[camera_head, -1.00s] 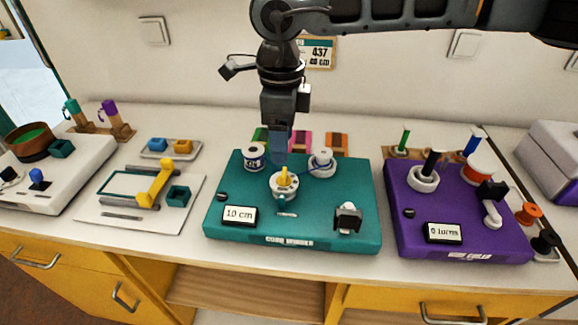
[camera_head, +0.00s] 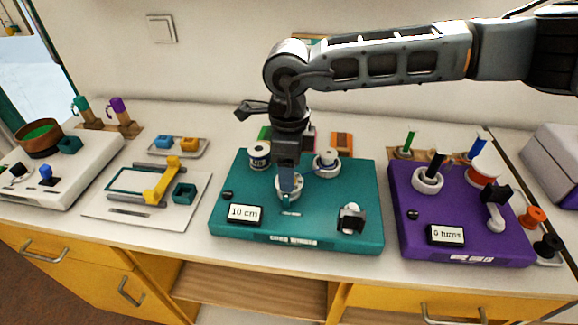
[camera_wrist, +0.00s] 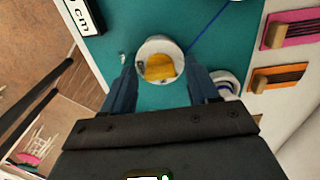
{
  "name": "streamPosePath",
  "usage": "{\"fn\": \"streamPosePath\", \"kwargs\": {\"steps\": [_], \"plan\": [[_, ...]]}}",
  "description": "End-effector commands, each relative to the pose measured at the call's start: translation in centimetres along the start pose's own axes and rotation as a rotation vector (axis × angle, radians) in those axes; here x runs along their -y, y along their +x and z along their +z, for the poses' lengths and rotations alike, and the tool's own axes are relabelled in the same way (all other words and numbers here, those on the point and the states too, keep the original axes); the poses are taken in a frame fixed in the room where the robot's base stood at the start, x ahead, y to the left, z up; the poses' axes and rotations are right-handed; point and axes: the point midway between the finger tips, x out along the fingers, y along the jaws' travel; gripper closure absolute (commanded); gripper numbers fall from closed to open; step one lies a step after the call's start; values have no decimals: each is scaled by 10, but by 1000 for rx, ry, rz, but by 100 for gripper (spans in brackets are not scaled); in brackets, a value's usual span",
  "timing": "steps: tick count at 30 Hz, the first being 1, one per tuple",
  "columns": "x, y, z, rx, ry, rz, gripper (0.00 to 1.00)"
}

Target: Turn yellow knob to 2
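The yellow knob (camera_wrist: 160,67) sits in a round white dial (camera_wrist: 158,49) on the teal board (camera_head: 325,220). In the head view my gripper (camera_head: 288,190) is lowered over the dial and hides the knob. In the wrist view my gripper (camera_wrist: 161,82) is open, its two blue fingers spread wide apart. The knob lies between and slightly beyond the fingertips, and no contact shows. The number the knob points to cannot be read. The board's display (camera_head: 245,215) reads 10 cm.
Two white spools, left (camera_head: 259,154) and right (camera_head: 327,160), stand behind the dial, with a blue thread near the right one. A black clip-like part (camera_head: 351,218) is at the board's front right. A purple board (camera_head: 405,205) stands to the right and a white tray (camera_head: 100,205) to the left.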

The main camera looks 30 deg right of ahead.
Motion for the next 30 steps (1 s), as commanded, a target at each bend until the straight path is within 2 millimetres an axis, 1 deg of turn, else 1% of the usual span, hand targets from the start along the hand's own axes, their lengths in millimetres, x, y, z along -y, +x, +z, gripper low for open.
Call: {"fn": "streamPosePath", "kwargs": {"steps": [1, 2, 16, 23, 30], "plan": [[0, 0, 0, 0, 0, 0, 46], [0, 0, 0, 0, 0, 0, 49], [0, 0, 0, 0, 0, 0, 94], [0, 0, 0, 0, 18, 0, 94], [0, 1, 0, 0, 119, -1, 94]]}}
